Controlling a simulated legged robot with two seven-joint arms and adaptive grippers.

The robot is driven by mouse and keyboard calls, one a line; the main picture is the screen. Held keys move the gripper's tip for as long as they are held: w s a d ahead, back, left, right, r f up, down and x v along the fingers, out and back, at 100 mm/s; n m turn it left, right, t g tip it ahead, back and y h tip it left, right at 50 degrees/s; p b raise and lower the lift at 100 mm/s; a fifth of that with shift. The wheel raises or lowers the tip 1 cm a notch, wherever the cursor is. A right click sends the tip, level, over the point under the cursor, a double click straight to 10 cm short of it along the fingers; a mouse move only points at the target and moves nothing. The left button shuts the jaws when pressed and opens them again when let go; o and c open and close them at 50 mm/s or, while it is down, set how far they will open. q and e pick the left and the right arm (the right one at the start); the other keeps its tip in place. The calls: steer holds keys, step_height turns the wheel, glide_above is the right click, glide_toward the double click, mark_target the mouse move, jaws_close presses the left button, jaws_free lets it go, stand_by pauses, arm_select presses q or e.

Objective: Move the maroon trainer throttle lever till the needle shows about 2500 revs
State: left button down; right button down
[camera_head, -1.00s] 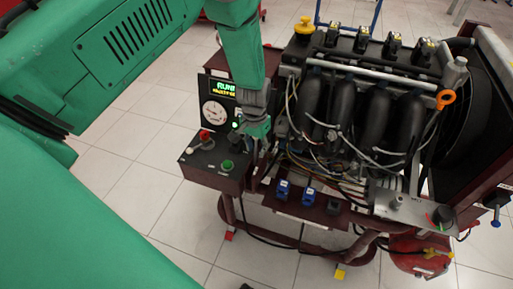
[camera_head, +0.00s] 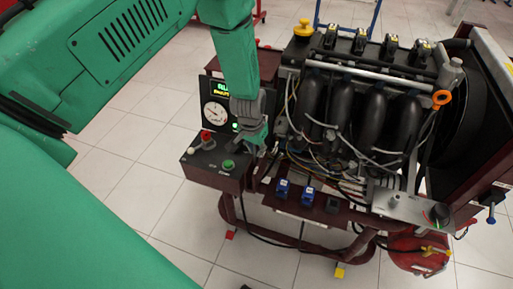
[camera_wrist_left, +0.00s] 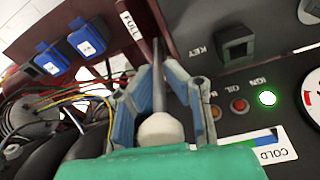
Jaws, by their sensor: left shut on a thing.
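The maroon engine trainer (camera_head: 213,178) has a dark panel with a white round rev gauge (camera_head: 215,113); its needle is too small to read. The gauge's edge shows at the right of the left wrist view (camera_wrist_left: 312,92). My left gripper (camera_head: 262,146) is at the panel's right side, between panel and engine. In the left wrist view its fingers (camera_wrist_left: 160,90) are shut around the throttle lever, a thin grey rod (camera_wrist_left: 158,75) with a pale knob (camera_wrist_left: 160,128). In the head view the gripper hides the lever. My right gripper is not in view.
A red knob (camera_head: 206,136) and a green button (camera_head: 228,164) sit on the box below the gauge. Engine pipes and loose wires (camera_head: 325,160) lie close right of my gripper. A FULL label (camera_wrist_left: 130,25) and a lit green lamp (camera_wrist_left: 267,98) flank the lever.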

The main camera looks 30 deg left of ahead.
mark_target(255, 159)
arm_select(q)
steer(key=shift+s+d+t+y+p, duration=0.15)
steer(key=shift+s+t+y+p, duration=0.15)
steer(key=shift+s+t, duration=0.7)
steer(key=shift+s+d+f+t+y+b, duration=0.1)
steer(key=shift+s+f+t+y+b, duration=0.15)
steer(key=shift+t, duration=0.45)
steer(key=shift+s+d+f+t+y+b, duration=0.15)
steer(key=shift+s+t, duration=0.25)
steer(key=shift+t, duration=0.3)
steer(key=shift+s+d+f+t+y+b, duration=0.1)
steer(key=shift+s+t+b, duration=0.15)
steer(key=shift+t, duration=0.45)
steer(key=shift+s, duration=0.1)
steer(key=c, duration=1.6)
jaws_free()
steer(key=shift+c, duration=0.2)
steer(key=shift+a, duration=0.1)
steer(key=shift+r, duration=0.2)
steer(key=shift+s+r, duration=0.15)
steer(key=shift+r, duration=0.1)
steer(key=v, duration=1.1)
steer(key=shift+f, duration=0.15)
